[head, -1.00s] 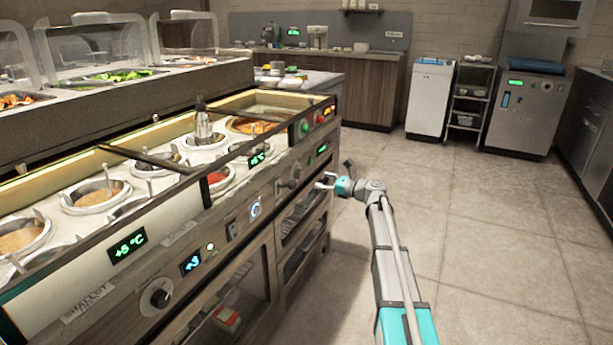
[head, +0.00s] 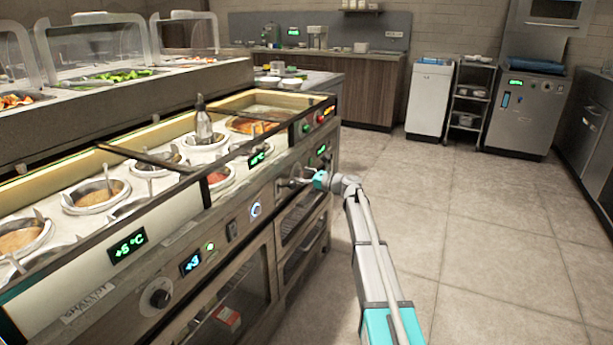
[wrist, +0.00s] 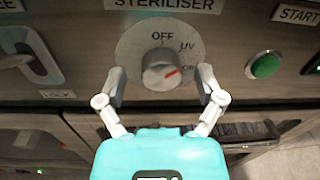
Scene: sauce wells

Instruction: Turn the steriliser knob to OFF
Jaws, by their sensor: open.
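The steriliser knob (wrist: 161,70) is a grey round knob on a pale dial under the STERILISER label (wrist: 166,5) in the wrist view. The dial reads OFF at the top, UV at the upper right and a partly hidden mark at the right. The knob's red pointer line is toward the right, between UV and that lower mark, not at OFF. My gripper (wrist: 161,88) is open, with one finger on each side of the knob and its tips near the dial. I cannot tell whether they touch it. In the head view my gripper (head: 300,180) is at the counter's front panel and largely covers the knob.
A green button (wrist: 265,65) under a START label is right of the dial. A lever handle (wrist: 33,55) with a LOCK label is at its left. Glass-fronted doors (head: 300,235) are below the panel. The tiled floor (head: 460,220) to the right is clear.

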